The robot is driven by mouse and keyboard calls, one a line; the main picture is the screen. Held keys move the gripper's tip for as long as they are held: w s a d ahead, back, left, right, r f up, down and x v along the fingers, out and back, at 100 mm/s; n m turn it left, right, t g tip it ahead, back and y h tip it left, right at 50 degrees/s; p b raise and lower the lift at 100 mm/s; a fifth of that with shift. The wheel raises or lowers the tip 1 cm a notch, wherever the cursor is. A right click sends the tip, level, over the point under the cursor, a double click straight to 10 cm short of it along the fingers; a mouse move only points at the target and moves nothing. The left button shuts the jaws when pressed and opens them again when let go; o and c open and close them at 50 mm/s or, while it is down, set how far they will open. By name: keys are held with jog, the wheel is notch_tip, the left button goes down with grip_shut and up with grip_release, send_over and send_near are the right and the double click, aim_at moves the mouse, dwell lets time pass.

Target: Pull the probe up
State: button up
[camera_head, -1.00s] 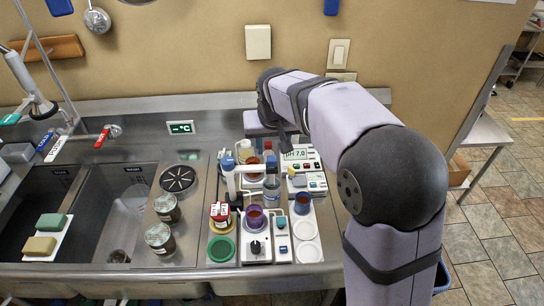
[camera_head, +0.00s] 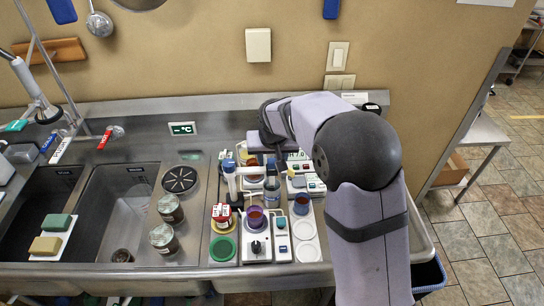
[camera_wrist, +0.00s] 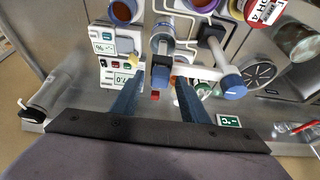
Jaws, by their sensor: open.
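The probe, with a blue cap (camera_wrist: 161,74), hangs from a white holder arm (camera_wrist: 198,72) in the wrist view. The holder arm (camera_head: 252,169) also shows in the head view, running right from a blue-topped post. A jar of clear liquid (camera_wrist: 163,42) stands below the probe; how deep the probe's tip sits is hard to see. My gripper (camera_wrist: 159,85) is open, with one finger on each side of the blue cap. I see no clear contact. In the head view my arm hides most of the gripper.
A pH meter (camera_wrist: 122,78) stands close beside the probe. A blue-capped post (camera_wrist: 232,86) rises on the other side. Beakers of dark liquid (camera_head: 256,216) and a red-labelled jar (camera_head: 221,212) stand in front. Sink basins (camera_head: 117,215) lie to the left.

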jog(key=shift+f, duration=0.15)
grip_shut()
notch_tip(320, 180, up, 6)
jog(key=shift+w+r+p, duration=0.1)
jog(key=shift+p, duration=1.15)
jog(key=shift+w, duration=0.15)
grip_release()
jog(key=shift+s, duration=0.2)
